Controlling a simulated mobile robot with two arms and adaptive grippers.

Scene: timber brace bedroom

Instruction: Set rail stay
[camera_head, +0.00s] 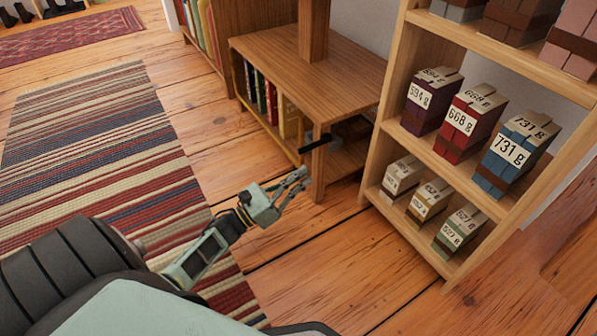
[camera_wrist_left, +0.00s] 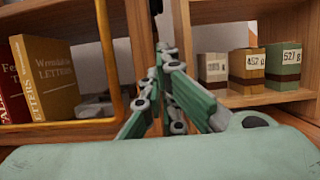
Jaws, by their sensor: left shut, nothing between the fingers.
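My left gripper (camera_head: 293,183) is shut and empty, in front of the low wooden shelf unit (camera_head: 345,75), near the foot of its front post (camera_head: 319,170). In the left wrist view its fingers (camera_wrist_left: 168,62) point toward a wooden upright. A short dark bar (camera_head: 314,144) sticks out at the upper part of that post; it may be the rail stay, but I cannot tell for sure. A thin yellow-orange rail (camera_wrist_left: 119,60) frames the book bay in the left wrist view; it also shows in the head view (camera_head: 262,122). My right gripper is not in view.
Books (camera_wrist_left: 45,80) stand in the low unit's left bay. At right, a tall shelf (camera_head: 372,150) holds weight-labelled blocks, among them a blue 731 g block (camera_head: 515,155) and a red 668 g block (camera_head: 468,122). A striped rug (camera_head: 95,150) lies at left. Bare floor (camera_head: 340,260) is clear at front.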

